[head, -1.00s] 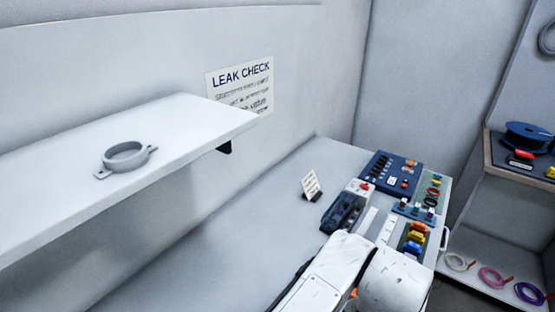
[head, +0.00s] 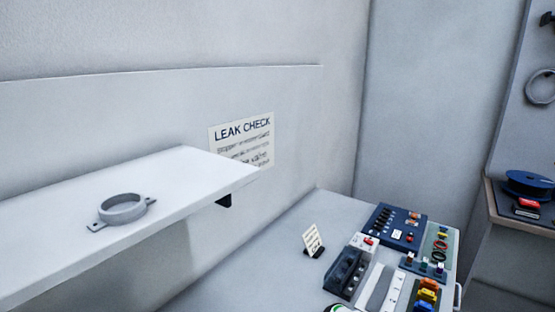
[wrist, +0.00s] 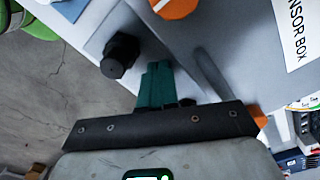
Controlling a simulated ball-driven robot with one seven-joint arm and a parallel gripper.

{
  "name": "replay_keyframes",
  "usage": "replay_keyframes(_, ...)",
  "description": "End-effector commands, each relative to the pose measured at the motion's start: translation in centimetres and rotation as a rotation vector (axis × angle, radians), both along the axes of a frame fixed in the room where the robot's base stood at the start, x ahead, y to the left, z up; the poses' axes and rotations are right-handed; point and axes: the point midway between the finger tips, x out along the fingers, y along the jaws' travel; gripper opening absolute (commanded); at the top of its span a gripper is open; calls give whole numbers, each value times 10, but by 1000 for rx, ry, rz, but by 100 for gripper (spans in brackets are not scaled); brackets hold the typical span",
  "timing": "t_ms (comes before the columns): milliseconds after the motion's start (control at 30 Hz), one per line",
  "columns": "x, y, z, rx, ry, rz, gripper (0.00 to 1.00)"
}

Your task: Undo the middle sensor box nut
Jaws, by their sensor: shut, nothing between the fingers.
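A sign reading "...NSOR BOX" (wrist: 297,30) is at the upper right, partly cut off. An orange round part (wrist: 175,7) is at the top edge. The sensor box and its nuts cannot be made out in the head view, and neither can my gripper.
In the head view, a white shelf (head: 200,170) holds a grey ring clamp (head: 122,208). The bench to the right carries a blue panel (head: 395,227), a dark tool case (head: 345,272) and coloured connectors (head: 428,290). A small card (head: 312,240) stands on bare bench. A green object (wrist: 40,20) is at the wrist view's upper left.

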Motion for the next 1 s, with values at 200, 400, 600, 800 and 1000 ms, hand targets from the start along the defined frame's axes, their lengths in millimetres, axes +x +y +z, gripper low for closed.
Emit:
replay_keyframes(200, 0, -2, 0, -6, -2, -3, 0)
replay_keyframes(400, -2, -3, 1, -7, -2, -4, 0)
replay_keyframes(600, -5, -5, 1, -9, -2, -3, 0)
replay_keyframes(800, -6, -5, 0, -9, -3, -4, 0)
replay_keyframes(1000, -9, 0, 0, -7, -3, -4, 0)
